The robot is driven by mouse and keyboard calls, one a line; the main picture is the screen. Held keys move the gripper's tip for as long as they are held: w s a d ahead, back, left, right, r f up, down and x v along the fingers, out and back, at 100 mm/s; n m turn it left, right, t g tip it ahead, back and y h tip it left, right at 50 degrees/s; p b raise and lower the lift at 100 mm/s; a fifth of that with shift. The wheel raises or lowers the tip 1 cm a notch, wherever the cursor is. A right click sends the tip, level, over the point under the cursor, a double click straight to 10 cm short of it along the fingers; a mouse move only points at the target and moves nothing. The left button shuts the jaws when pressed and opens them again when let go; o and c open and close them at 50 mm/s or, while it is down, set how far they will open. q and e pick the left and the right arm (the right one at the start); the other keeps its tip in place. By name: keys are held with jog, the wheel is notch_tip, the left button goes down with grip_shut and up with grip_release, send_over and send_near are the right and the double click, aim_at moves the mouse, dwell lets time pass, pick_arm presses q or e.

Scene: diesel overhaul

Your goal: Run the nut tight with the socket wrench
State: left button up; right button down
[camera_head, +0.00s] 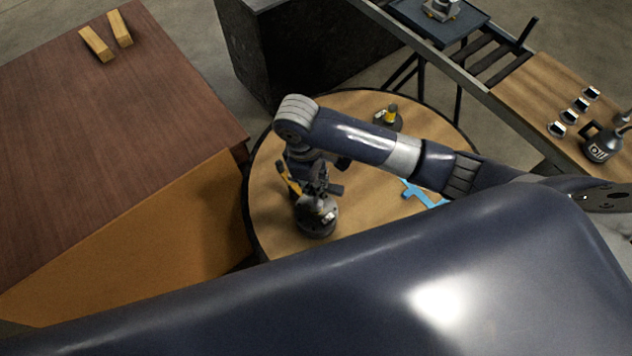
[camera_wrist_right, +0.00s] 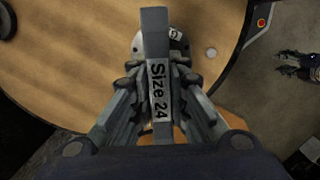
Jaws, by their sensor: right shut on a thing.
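My right gripper (camera_head: 316,190) points down over the round table.
The round wooden table (camera_head: 272,215) also holds a small part with a yellow top (camera_head: 389,117) and a blue cross-shaped piece (camera_head: 423,195). A brown bench (camera_head: 110,130) stands at left. A side table at right carries an oil can (camera_head: 602,146) and several small rings.

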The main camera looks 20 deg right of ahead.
jog(key=n, duration=0.4)
jog(key=shift+t, duration=0.4)
jog(key=n, duration=0.3)
jog(key=shift+n, duration=0.3)
jog(key=n+t, duration=0.1)
jog(key=n, duration=1)
jog(key=shift+t, duration=0.4)
jog(key=n+y, duration=0.1)
jog(key=n, duration=0.2)
jog(key=shift+n, duration=0.4)
jog(key=n+y, duration=0.1)
jog(key=n, duration=0.6)
jog(key=shift+w, duration=0.1)
